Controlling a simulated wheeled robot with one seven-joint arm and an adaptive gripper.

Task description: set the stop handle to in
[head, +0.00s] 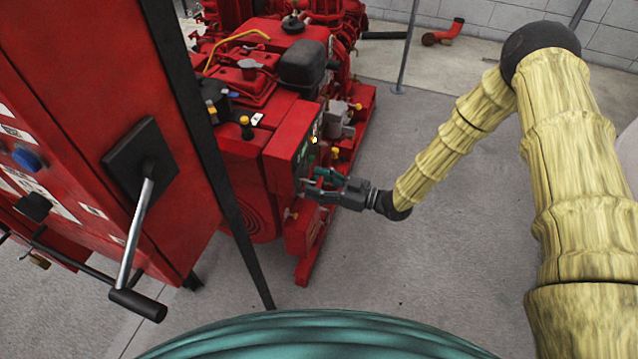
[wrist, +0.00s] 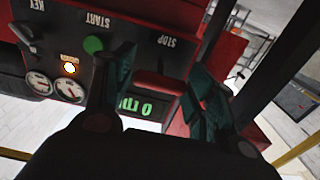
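The red stop handle (wrist: 155,80) shows in the wrist view by the upside-down STOP label, on the dark control panel (wrist: 65,25). My gripper (wrist: 158,70) is open, with its two green-tipped fingers on either side of the handle. Whether either finger touches the handle I cannot tell. Part of the handle is hidden by the fingers. In the head view my gripper (head: 313,184) points left at the front of the red pumpset (head: 290,135). The handle is too small to make out there.
A large red cabinet (head: 90,70) with a crank lever (head: 140,225) stands at left. The grey floor (head: 450,240) to the right is clear.

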